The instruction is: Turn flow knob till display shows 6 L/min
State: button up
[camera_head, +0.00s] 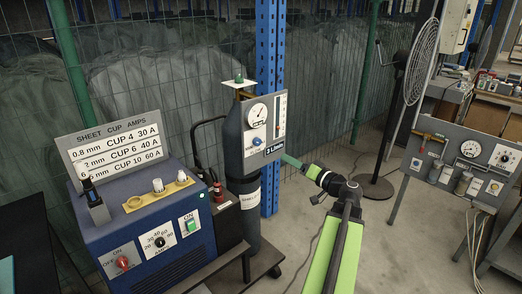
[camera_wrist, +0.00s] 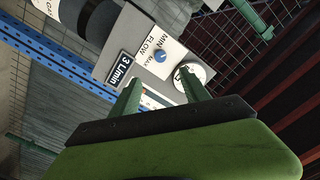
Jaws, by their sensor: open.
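A grey panel (camera_head: 247,152) stands on a dark gas cylinder (camera_head: 240,160). It carries a round white gauge (camera_head: 257,112), a blue flow knob (camera_head: 257,141) and a display (camera_head: 274,147) reading 3 L/min. In the wrist view the blue flow knob (camera_wrist: 160,55) sits between MIN and MAX marks, and the display (camera_wrist: 118,69) also reads 3 L/min. My gripper (camera_head: 291,162) is just right of the panel's lower edge. In the wrist view my gripper's (camera_wrist: 158,88) two green fingers are apart and empty, with the knob beyond their tips. No finger visibly touches the knob.
A blue welding machine (camera_head: 150,240) with a cup-amps sign (camera_head: 115,152) stands left of the cylinder. A blue post (camera_head: 268,60) and wire fence are behind. A fan (camera_head: 420,65) and a second gauge panel (camera_head: 462,165) stand right. Floor between is partly clear.

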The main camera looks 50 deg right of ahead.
aim_at(258, 143)
jog(key=w, duration=0.5)
jog(key=w+d, duration=0.1)
jog(key=w, duration=1.1)
jog(key=shift+w+d, duration=0.15)
grip_shut()
jog(key=shift+a, duration=0.35)
jog(key=shift+d, duration=0.25)
